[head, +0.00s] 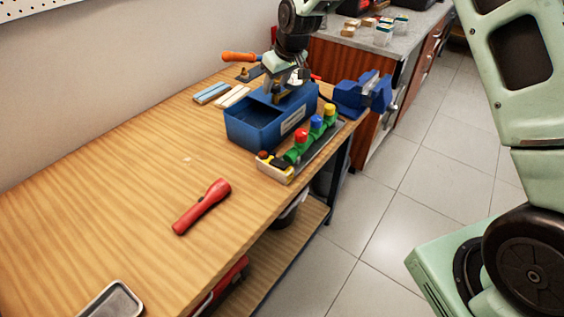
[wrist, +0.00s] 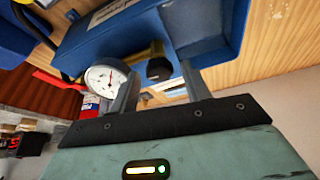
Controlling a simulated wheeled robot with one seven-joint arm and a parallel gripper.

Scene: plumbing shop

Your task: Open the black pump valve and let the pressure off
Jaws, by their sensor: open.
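The blue pump tank (head: 252,128) stands at the far end of the wooden bench; its blue body (wrist: 120,35) fills the upper part of the wrist view. The black valve knob (wrist: 159,69) sits on a brass fitting beside a round white pressure gauge (wrist: 103,77). My gripper (head: 284,86) is low over the back part of the pump. In the wrist view its two fingers (wrist: 155,68) are apart, with the knob showing between them. I cannot tell whether either finger touches it. The knob is hidden in the head view.
A board with red, blue, green and yellow valves (head: 301,146) lies along the pump's front side. A blue vise (head: 362,93) is to the right. An orange-handled tool (head: 240,57) lies behind. A red flashlight (head: 202,206) and a metal tray (head: 112,300) lie nearer; the bench between is clear.

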